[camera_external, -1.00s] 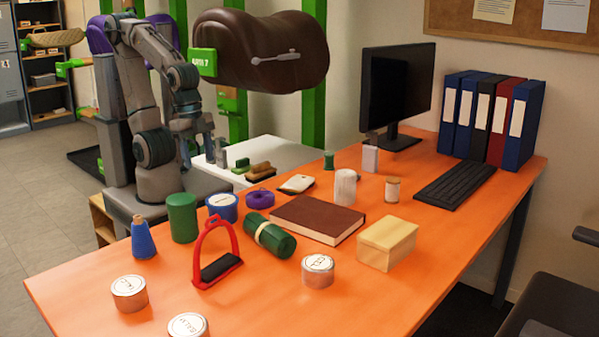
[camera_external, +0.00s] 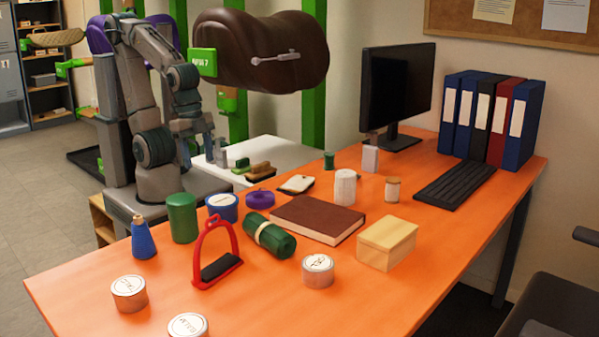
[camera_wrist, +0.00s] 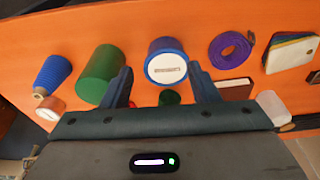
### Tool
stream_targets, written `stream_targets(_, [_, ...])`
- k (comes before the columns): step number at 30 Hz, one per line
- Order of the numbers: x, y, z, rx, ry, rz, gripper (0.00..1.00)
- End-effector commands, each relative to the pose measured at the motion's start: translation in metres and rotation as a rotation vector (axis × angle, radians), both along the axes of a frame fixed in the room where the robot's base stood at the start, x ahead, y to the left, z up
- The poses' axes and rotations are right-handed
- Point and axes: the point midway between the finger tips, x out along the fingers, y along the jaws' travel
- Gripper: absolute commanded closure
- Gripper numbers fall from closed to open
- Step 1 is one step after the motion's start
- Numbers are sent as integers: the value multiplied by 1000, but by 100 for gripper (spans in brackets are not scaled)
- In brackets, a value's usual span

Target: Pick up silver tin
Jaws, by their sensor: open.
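Three silver tins with white labelled lids stand on the orange table: one at the front left (camera_external: 129,293), one at the front edge (camera_external: 188,326), cut off by the frame, and one right of the green roll (camera_external: 318,270). The lid writing is too small to read surely. My gripper (camera_external: 213,152) is open and empty, above the table's far left side, well away from these tins. In the wrist view my open fingers (camera_wrist: 164,88) frame a blue tin with a white lid (camera_wrist: 166,65), below them. A silver tin (camera_wrist: 48,108) shows partly at the left there.
A brown book (camera_external: 318,218) and wooden box (camera_external: 387,242) lie to the right. The table's front right is clear.

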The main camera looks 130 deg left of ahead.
Motion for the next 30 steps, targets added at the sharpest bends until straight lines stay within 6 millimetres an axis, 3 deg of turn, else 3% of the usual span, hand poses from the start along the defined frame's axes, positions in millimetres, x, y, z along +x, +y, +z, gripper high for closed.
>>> stream_targets(3, [0,0,0,0,0,0,45])
stream_targets(7, [0,0,0,0,0,0,12])
stream_targets(17, [4,-2,2,-2,2,-8,11])
stream_targets(23, [45,-26,21,-22,29,-100,11])
stream_targets(30, [121,-90,41,-38,79,-274,11])
